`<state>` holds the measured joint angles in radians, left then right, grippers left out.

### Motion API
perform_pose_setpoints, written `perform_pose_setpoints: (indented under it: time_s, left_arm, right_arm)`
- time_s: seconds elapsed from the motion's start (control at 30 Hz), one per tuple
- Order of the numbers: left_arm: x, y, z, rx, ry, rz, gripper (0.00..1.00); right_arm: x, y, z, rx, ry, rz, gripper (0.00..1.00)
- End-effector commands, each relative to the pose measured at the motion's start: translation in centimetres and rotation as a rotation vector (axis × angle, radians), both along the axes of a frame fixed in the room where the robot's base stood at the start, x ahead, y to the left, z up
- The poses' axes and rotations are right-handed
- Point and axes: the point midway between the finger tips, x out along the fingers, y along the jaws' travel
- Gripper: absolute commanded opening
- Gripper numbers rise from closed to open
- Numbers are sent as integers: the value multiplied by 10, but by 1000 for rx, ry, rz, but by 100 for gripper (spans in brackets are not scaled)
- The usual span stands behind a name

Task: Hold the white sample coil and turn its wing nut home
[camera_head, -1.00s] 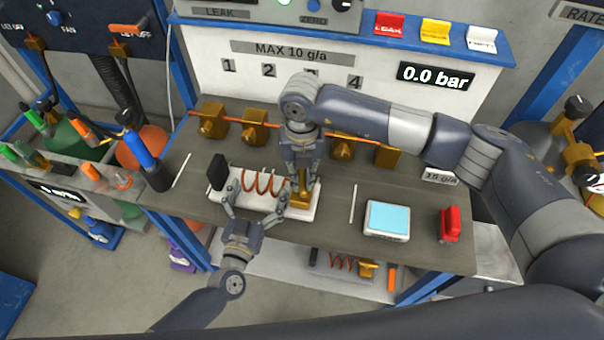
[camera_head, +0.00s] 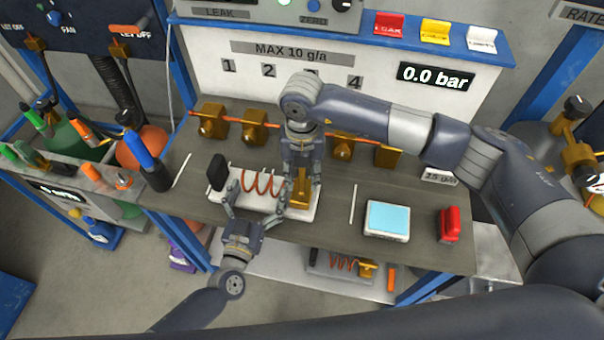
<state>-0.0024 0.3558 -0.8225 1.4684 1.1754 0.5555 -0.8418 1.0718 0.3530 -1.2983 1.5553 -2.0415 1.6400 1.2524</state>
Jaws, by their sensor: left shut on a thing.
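The white sample coil is a white base (camera_head: 250,201) with a copper coil (camera_head: 265,184) on it, lying on the bench. A black block stands at its left end and a brass fitting (camera_head: 300,192) at its right end. My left gripper (camera_head: 257,211) reaches in from the front, shut on the white base with fingers spread along its near side. My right gripper (camera_head: 302,178) points down over the brass fitting, with its fingers around the top. The wing nut is hidden between these fingers. I cannot tell whether they grip it.
Brass fittings on an orange pipe (camera_head: 255,127) stand behind the coil. A scale (camera_head: 387,220) and a red block (camera_head: 449,225) stand to the right, a dark cup with a blue marker (camera_head: 146,160) to the left. A second coil (camera_head: 342,263) lies on the lower shelf. The display (camera_head: 436,76) reads 0.0 bar.

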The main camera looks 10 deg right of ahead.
Motion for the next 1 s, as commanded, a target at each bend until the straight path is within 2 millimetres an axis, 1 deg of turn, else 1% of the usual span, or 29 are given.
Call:
perform_pose_setpoints:
  time_s: [0.23, 0.37, 0.47, 0.7, 0.8, 0.9, 1.0]
  left_arm:
    - [0, 0, -1, 2, 2, -1, 58]
    - [0, 0, -1, 2, 2, -1, 58]
    - [0, 0, -1, 2, 2, -1, 58]
    - [0, 0, -1, 1, 2, -1, 58]
    - [0, 0, -1, 1, 2, -1, 58]
    - [0, 0, -1, 1, 2, -1, 58]
    - [0, 0, -1, 0, 1, -1, 58]
  right_arm:
    - [-1, 0, 0, 0, 2, 2, 35]
    - [0, 1, 9, 2, 1, 2, 35]
    - [0, 0, 25, 1, -2, 2, 35]
    - [0, 0, 77, 2, -2, 2, 35]
    - [0, 0, 95, 1, -1, 2, 35]
    - [0, 0, 108, 1, -1, 1, 35]
    - [0, 0, 116, 0, 1, 0, 35]
